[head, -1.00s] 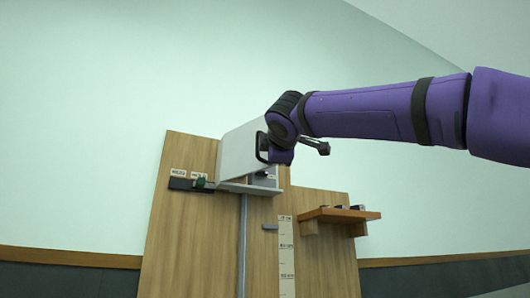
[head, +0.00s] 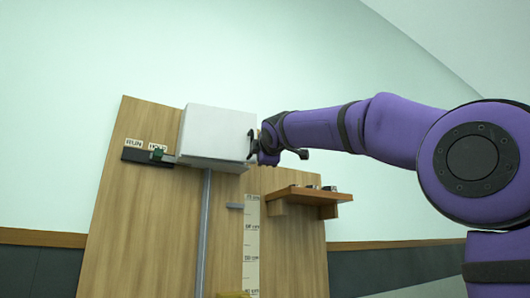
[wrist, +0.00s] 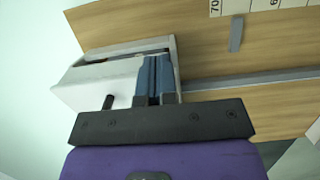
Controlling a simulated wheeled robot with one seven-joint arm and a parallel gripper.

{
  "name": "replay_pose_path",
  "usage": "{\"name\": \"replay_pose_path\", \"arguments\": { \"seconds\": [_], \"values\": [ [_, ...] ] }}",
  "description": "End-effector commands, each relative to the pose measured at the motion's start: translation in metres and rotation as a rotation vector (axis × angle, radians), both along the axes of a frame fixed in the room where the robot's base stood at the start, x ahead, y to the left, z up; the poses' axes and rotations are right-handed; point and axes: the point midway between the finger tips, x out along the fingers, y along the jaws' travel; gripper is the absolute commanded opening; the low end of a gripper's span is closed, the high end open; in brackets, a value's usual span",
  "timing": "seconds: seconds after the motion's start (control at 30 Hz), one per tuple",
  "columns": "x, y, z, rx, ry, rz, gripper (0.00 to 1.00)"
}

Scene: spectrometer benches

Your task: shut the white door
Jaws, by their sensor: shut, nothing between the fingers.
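The white door (head: 215,132) is the front of a white box mounted high on a wooden panel. Its dark handle (head: 251,143) is at the right edge, and the handle also shows in the wrist view (wrist: 108,102). In the wrist view the door (wrist: 95,82) stands a little apart from the box wall (wrist: 125,46), with a dark gap between them. My gripper (head: 263,157) is at the door's handle side. Its blue fingers (wrist: 156,62) are together and empty, over the box's open edge. I cannot tell whether they touch the door.
A wooden shelf (head: 308,196) with small dark items sticks out right of and below the box. A dark strip with a green knob (head: 157,153) is on the left. A vertical ruler (head: 251,240) and a grey rail (head: 205,225) run below. Space above the box is clear.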

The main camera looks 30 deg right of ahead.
Motion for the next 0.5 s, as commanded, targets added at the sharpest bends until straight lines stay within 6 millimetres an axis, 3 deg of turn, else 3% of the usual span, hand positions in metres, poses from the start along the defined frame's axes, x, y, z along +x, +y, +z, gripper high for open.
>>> {"name": "replay_pose_path", "arguments": {
  "seconds": [0.2,0.5],
  "values": [
    [0.029,-0.007,0.0,-0.001,0.0,-0.001,0.0],
    [0.047,-0.009,0.0,0.0,0.0,0.0,0.0]
  ]
}}
